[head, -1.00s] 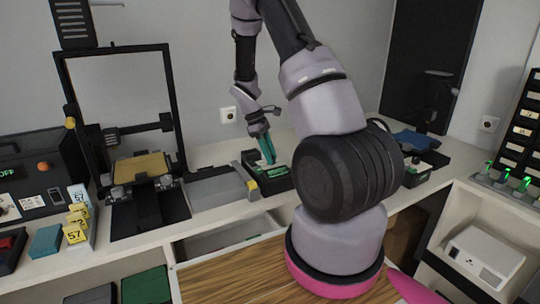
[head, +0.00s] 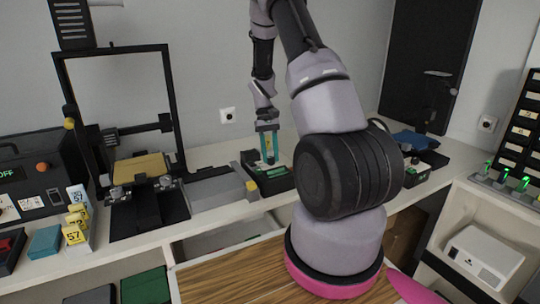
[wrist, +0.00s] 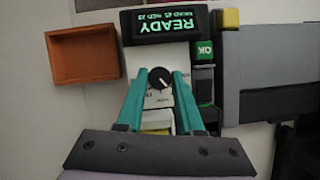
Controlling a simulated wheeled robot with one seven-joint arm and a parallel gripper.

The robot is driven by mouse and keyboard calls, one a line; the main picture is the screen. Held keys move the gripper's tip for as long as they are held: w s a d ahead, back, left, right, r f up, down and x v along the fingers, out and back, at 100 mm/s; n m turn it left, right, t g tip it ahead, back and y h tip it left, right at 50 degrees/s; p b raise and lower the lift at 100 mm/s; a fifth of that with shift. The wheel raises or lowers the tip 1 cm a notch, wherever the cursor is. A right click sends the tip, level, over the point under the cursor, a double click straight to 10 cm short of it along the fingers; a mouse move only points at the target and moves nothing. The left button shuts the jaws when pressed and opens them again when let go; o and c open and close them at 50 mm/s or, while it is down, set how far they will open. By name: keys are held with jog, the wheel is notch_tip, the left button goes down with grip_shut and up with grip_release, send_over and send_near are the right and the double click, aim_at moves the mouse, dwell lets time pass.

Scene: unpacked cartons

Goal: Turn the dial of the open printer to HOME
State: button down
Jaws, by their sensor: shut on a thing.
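The dial (wrist: 160,78) is a small round black knob with a white pointer mark, on a pale panel with small labels I cannot read. My gripper (wrist: 165,74) has its teal fingers on both sides of the dial and is shut on it. In the head view my gripper (head: 270,162) points down at a dark control unit (head: 272,187). Its screen (wrist: 167,26) reads READY in green, upside down in the wrist view. The open-frame printer (head: 172,100) stands to the left, with a tan plate (head: 142,167).
An OK button (wrist: 204,50) is right of the dial in the wrist view, and an orange-brown tray (wrist: 83,54) is to the left. A grey block (head: 215,190) lies between printer and control unit. A black box (head: 40,180) showing OFF stands far left. Yellow number tags (head: 74,233) stand nearby.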

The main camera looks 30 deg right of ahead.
jog(key=m+y, duration=0.1)
jog(key=m, duration=0.2)
jog(key=m+t+y, duration=0.1)
jog(key=m, duration=0.2)
jog(key=shift+d, duration=0.2)
jog(key=shift+m, duration=0.4)
jog(key=c, duration=0.5)
grip_release()
jog(key=shift+c, duration=0.2)
jog(key=shift+r, duration=0.1)
jog(key=v, duration=1)
jog(key=shift+d+r, duration=0.3)
